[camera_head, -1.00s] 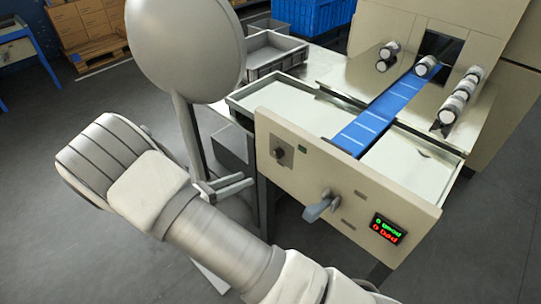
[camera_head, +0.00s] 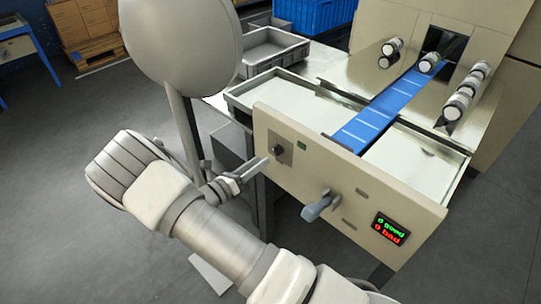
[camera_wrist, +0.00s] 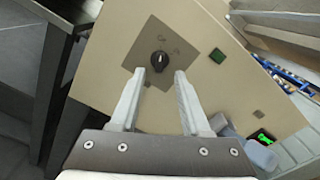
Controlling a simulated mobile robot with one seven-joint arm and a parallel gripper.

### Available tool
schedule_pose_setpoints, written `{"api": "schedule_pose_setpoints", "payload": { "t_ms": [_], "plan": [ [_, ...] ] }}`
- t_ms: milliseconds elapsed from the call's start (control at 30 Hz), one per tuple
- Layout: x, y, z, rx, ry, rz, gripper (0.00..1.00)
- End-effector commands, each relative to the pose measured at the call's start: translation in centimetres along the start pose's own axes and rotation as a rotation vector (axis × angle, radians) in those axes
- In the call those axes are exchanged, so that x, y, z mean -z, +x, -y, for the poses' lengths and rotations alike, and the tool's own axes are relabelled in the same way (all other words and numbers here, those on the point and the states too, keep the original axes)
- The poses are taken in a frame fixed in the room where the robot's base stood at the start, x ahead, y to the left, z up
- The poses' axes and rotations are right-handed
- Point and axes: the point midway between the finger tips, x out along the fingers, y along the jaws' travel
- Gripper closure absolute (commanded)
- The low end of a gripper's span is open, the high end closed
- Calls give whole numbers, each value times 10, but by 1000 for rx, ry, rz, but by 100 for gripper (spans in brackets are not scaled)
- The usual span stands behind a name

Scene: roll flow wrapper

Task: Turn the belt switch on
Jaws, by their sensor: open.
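A black rotary knob (camera_head: 279,150) sits on a grey square plate on the cream front panel (camera_head: 350,190). In the wrist view the knob (camera_wrist: 159,61) has a light pointer mark, and faint marks are printed on the plate above it. My gripper (camera_head: 254,171) is open and empty, to the lower left of the knob in the head view. In the wrist view my gripper (camera_wrist: 159,74) has a fingertip on each side of the knob's lower edge, seemingly still short of it. I cannot tell the exact distance.
A grey lever handle (camera_head: 320,206) sticks out of the panel to the right. A green button (camera_head: 302,146) is near the knob. A display (camera_head: 391,229) reads 0 good, 0 bad. The blue belt (camera_head: 375,120) runs behind the panel. A large grey disc (camera_head: 182,45) stands at left.

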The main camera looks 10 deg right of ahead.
Motion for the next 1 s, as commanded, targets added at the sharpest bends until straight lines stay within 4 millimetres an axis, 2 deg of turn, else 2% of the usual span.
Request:
{"api": "schedule_pose_setpoints", "payload": {
  "t_ms": [100,300,433,700,767,967,1000],
  "plan": [
    [1,24,0,2,0,-1,54],
    [1,50,0,1,2,-1,54],
    [0,56,0,0,1,0,54],
    [0,58,0,-1,1,0,54],
    [0,58,0,-1,1,0,63],
    [0,57,0,-1,1,0,99],
    [0,57,0,-1,1,0,100]
  ]
}}
